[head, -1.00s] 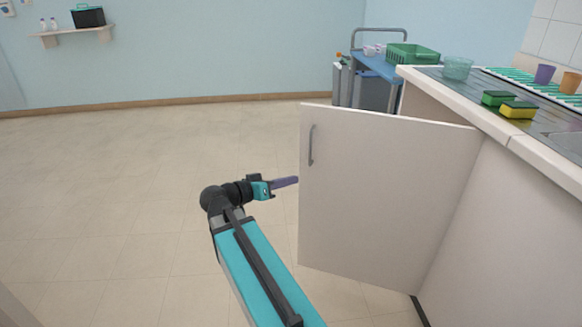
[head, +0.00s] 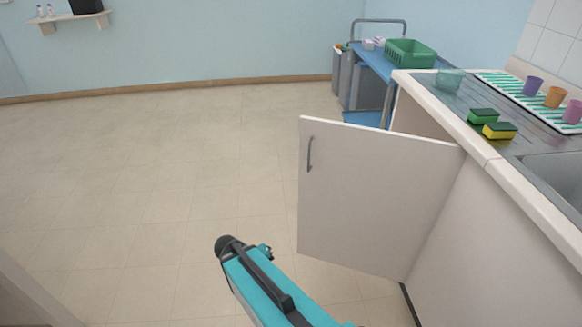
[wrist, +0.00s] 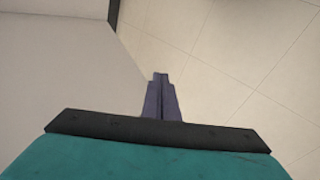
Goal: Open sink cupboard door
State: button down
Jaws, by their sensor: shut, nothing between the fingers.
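The sink cupboard door (head: 365,205) stands swung well out from the counter front in the head view, with its grey bar handle (head: 310,154) near the upper left edge. In the wrist view a pale panel (wrist: 60,70) fills the left side; I cannot tell whether it is the door or the cabinet. My gripper (wrist: 160,78) is shut and empty in the wrist view, its purple fingers together, with floor beyond the tips. In the head view my arm is left of the door and the fingers are hidden.
The counter (head: 440,112) carries green-yellow sponges (head: 499,131), several cups and a striped mat. A blue trolley (head: 375,63) with a green basket (head: 411,53) stands behind the door. A wall shelf (head: 68,20) is far left. The floor (head: 150,170) left of the door is clear.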

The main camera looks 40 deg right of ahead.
jog(key=s+a+f+n+g+y+p, duration=0.3)
jog(key=s+a+y+p, duration=0.3)
jog(key=s+a+p, duration=0.4)
jog(key=s+a+f, duration=0.1)
jog(key=s+a, duration=0.5)
jog(key=s, duration=0.2)
jog(key=shift+s+n, duration=0.25)
jog(key=shift+n, duration=0.05)
jog(key=shift+d, duration=0.1)
